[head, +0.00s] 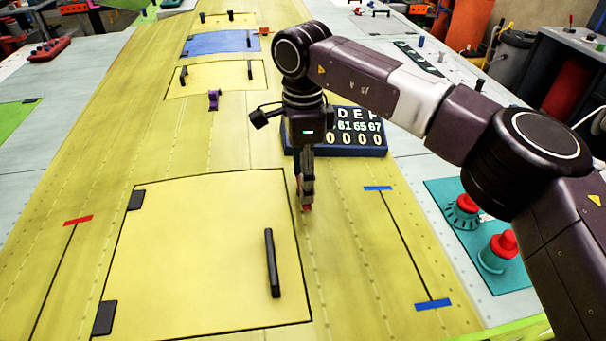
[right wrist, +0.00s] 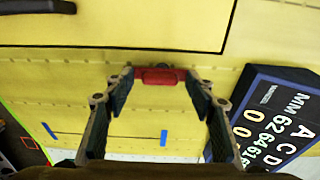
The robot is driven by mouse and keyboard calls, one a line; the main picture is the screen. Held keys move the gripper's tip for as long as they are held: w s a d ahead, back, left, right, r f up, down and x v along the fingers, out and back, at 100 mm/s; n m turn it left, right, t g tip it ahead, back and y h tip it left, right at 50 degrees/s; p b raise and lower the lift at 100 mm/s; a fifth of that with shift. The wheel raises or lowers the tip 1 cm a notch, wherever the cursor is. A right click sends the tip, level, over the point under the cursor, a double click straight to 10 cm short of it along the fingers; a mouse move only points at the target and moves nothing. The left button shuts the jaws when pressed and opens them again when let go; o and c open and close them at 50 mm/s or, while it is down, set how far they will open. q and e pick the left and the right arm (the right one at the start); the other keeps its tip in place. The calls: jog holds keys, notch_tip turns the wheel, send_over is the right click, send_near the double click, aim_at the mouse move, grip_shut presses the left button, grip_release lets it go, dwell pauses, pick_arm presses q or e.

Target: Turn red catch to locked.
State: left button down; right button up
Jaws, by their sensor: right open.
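The red catch (right wrist: 160,76) is a small red bar with a dark round part behind it, on the yellow wing skin. In the right wrist view it lies just outside the black outline of a yellow hatch panel (right wrist: 140,22). My right gripper (right wrist: 158,82) is open, with one fingertip on each side of the catch; I cannot tell whether they touch it. In the head view my right gripper (head: 306,190) points down at the hatch's right edge, and only a bit of the catch (head: 307,208) shows below the fingertips. My left gripper is not in view.
The large hatch panel (head: 200,260) has a black handle (head: 271,263) and two dark hinges at its left. A dark number board (head: 350,140) stands behind the gripper. Red-topped teal knobs (head: 498,251) sit at the right. A purple clip (head: 214,99) is farther back.

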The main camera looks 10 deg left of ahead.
jog(key=c, duration=1.2)
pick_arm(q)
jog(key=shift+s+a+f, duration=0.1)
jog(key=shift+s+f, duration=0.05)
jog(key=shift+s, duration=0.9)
pick_arm(e)
jog(key=shift+o, duration=0.2)
